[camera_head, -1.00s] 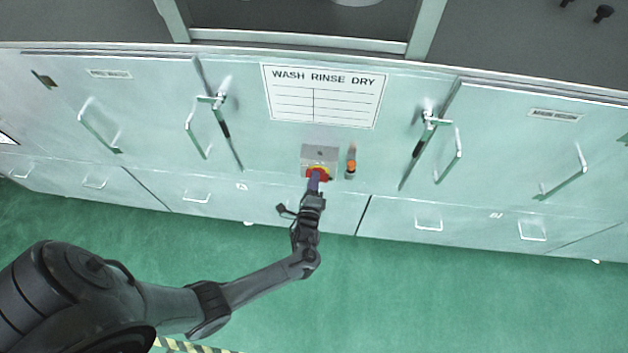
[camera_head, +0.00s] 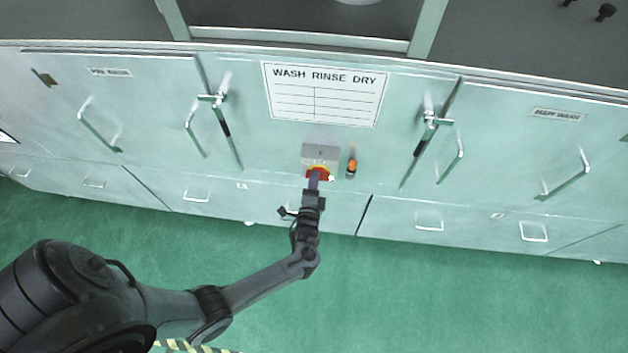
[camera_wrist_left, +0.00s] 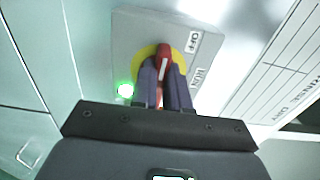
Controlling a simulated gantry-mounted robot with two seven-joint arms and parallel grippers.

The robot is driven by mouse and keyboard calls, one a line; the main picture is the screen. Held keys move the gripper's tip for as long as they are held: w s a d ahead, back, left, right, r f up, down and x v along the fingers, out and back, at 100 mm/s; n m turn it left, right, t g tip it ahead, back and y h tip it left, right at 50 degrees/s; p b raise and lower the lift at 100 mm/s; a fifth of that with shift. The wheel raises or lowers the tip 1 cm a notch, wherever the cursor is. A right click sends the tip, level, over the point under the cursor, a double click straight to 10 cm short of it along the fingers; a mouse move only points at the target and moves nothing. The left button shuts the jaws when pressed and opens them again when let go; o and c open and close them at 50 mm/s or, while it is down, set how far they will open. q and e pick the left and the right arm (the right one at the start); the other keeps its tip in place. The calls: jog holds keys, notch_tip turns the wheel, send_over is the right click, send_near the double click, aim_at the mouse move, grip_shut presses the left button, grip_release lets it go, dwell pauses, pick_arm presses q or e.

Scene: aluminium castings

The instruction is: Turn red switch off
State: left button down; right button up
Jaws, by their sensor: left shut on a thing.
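The red switch (camera_wrist_left: 163,58) is a rotary handle with a white line on a yellow disc, on a grey box (camera_head: 320,153) fixed to the cabinet front. In the left wrist view the box has labels "OFF" and another that seems to read "RUN". My left gripper (camera_wrist_left: 163,80) is shut on the red handle, one finger on each side. In the head view the left gripper (camera_head: 314,180) reaches the box from below and covers part of the switch (camera_head: 320,171). My right gripper is not in view.
A green light (camera_wrist_left: 125,90) glows beside the box. An orange-topped fitting (camera_head: 352,166) is just right of it. Door handles (camera_head: 222,113) stick out on both sides. A "WASH RINSE DRY" sign (camera_head: 325,95) is above. The green floor (camera_head: 450,300) is clear.

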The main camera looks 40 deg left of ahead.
pick_arm(q)
jog(key=c, duration=1.1)
grip_release()
jog(key=shift+a, duration=0.1)
jog(key=v, duration=1)
jog(key=shift+s+d, duration=0.3)
